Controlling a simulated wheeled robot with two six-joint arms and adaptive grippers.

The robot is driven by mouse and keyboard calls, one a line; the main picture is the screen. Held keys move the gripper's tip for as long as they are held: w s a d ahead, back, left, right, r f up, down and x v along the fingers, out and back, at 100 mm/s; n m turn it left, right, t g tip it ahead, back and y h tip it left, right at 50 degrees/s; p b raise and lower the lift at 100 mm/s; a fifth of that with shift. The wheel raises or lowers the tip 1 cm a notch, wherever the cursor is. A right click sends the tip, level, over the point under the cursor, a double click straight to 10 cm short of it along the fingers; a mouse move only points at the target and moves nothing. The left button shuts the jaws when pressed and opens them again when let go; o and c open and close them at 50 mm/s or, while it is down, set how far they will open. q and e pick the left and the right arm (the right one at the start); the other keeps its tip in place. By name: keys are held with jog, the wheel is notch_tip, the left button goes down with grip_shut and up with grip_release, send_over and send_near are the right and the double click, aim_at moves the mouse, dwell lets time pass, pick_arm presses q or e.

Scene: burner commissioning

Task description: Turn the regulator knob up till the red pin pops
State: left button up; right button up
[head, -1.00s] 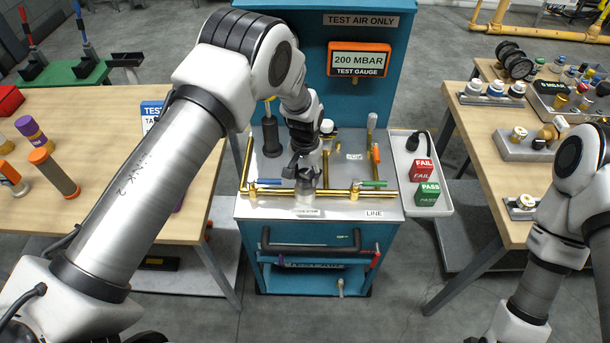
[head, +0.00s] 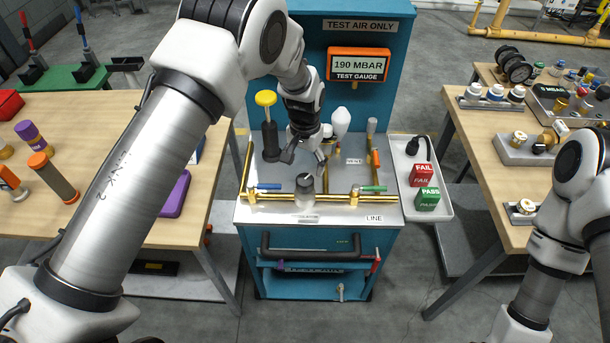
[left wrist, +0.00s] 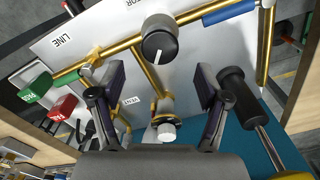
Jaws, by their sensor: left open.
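The regulator knob (head: 305,184), black with a pale mark on top, stands on the brass line at the front of the grey bench top. It also shows in the left wrist view (left wrist: 160,40). The test gauge (head: 358,65) reads 190 MBAR. My left gripper (head: 306,160) is open and empty, just behind and above the knob, apart from it. In the left wrist view its fingers (left wrist: 150,88) are spread, with the knob beyond them. I cannot make out a red pin. My right arm shows at the right edge; its gripper is out of view.
A black hand pump (head: 270,140) with a yellow top stands left of the gripper. Blue (head: 268,187) and green (head: 373,188) valve levers flank the knob. A white tray (head: 440,207) with FAIL and PASS blocks hangs at the right. Wooden tables stand on both sides.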

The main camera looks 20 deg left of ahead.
aim_at(305, 179)
pick_arm(q)
notch_tip(305, 179, up, 5)
jog(key=shift+r, duration=0.15)
dwell(0.3)
jog(key=s+a+f+g+b, duration=0.1)
jog(key=s+f, duration=0.4)
jog(key=f, duration=0.1)
jog(key=s+a+f+g+b, duration=0.1)
jog(key=s+f, duration=0.5)
jog(key=s+a+f+n+g+b, duration=0.1)
jog(key=s+a+f+g, duration=0.1)
jog(key=s+f, duration=0.3)
jog(key=shift+x, duration=0.9)
jog(key=s+a+f+t+b, duration=0.1)
jog(key=s+f+t, duration=0.1)
jog(key=s, duration=0.7)
jog(key=s+a+f+n+t+b, duration=0.1)
jog(key=s+a+f+t, duration=0.1)
jog(key=s, duration=0.7)
jog(key=shift+s+a+f, duration=0.2)
jog(key=shift+s+f, duration=0.15)
jog(key=shift+f, duration=0.5)
